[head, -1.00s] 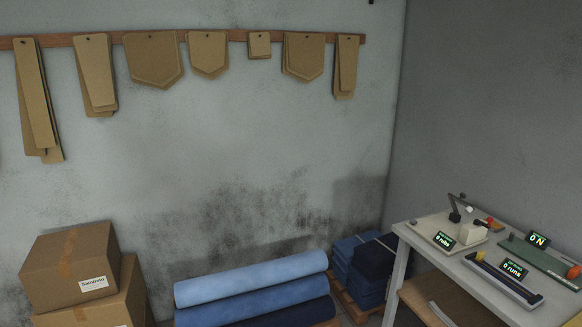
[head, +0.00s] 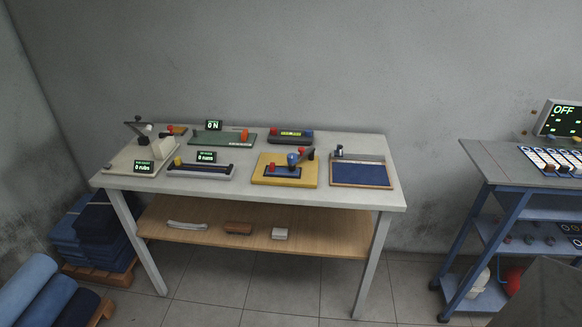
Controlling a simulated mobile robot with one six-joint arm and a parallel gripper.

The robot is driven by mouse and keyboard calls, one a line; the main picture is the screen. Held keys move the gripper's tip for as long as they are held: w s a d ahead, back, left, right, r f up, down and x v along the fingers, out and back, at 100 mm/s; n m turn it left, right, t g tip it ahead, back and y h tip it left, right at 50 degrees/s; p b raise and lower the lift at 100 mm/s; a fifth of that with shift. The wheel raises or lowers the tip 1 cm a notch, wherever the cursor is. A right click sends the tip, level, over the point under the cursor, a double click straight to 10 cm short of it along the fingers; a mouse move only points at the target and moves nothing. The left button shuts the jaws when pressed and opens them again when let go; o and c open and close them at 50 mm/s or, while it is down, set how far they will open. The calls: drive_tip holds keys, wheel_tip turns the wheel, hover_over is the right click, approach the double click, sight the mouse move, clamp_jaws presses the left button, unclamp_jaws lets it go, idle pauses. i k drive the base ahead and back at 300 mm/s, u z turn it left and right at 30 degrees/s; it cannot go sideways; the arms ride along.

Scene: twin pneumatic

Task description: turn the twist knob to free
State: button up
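The white table (head: 350,148) carries several small devices, and I cannot tell for certain which one has the twist knob. A yellow base (head: 263,168) at the front right of the centre bears a blue round knob (head: 292,159), a red block (head: 271,168) and a red-tipped piece (head: 308,153). A blue panel (head: 361,174) to its right has a small dark knob-like part (head: 339,151) at its back left corner. The knobs are too small to read any setting. My gripper is not in view.
Other devices on the table are a lever press (head: 140,157), a green plate (head: 222,138) reading "0 N", a slide rail (head: 200,171) and a dark box (head: 291,136). A blue-framed cart (head: 482,160) stands right. Tiled floor (head: 260,290) in front is clear.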

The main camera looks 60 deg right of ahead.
sight(292, 158)
drive_tip(key=z, duration=4.55)
drive_tip(key=i, duration=0.1)
drive_tip(key=u, duration=3.35)
